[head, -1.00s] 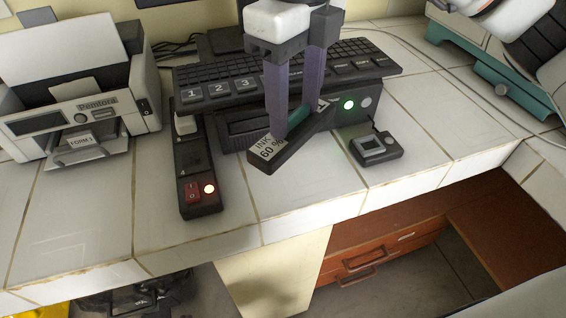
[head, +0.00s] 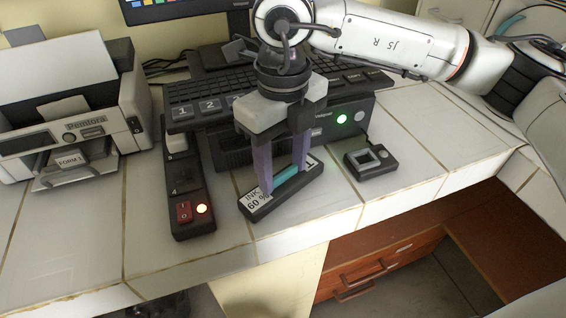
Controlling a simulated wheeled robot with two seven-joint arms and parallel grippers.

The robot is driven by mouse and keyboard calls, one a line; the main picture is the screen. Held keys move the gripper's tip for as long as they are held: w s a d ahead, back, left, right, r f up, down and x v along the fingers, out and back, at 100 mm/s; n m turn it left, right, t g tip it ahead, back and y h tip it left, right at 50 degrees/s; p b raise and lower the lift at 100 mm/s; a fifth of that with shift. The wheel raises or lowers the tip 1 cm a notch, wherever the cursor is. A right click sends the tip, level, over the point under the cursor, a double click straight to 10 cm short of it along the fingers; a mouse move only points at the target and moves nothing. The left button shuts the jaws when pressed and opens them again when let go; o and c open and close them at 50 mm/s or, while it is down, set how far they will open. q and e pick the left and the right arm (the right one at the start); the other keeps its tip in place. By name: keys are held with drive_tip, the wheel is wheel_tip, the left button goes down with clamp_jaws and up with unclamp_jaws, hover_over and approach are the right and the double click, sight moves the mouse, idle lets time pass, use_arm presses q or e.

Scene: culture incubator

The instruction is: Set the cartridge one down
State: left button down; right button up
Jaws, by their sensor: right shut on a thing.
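My left gripper is not in view.
A power strip (head: 180,190) with a lit red switch is left of the cartridge. A small black device (head: 370,161) is to its right. The keyboard unit (head: 340,100) stands behind, a printer (head: 75,130) at far left. The counter's front edge is close.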

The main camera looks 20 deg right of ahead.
sight(283, 173)
drive_tip(key=shift+r, duration=0.1)
drive_tip(key=shift+f, duration=0.2)
drive_tip(key=o, duration=1.3)
wheel_tip(283, 173, up, 12)
drive_tip(key=shift+r, duration=0.2)
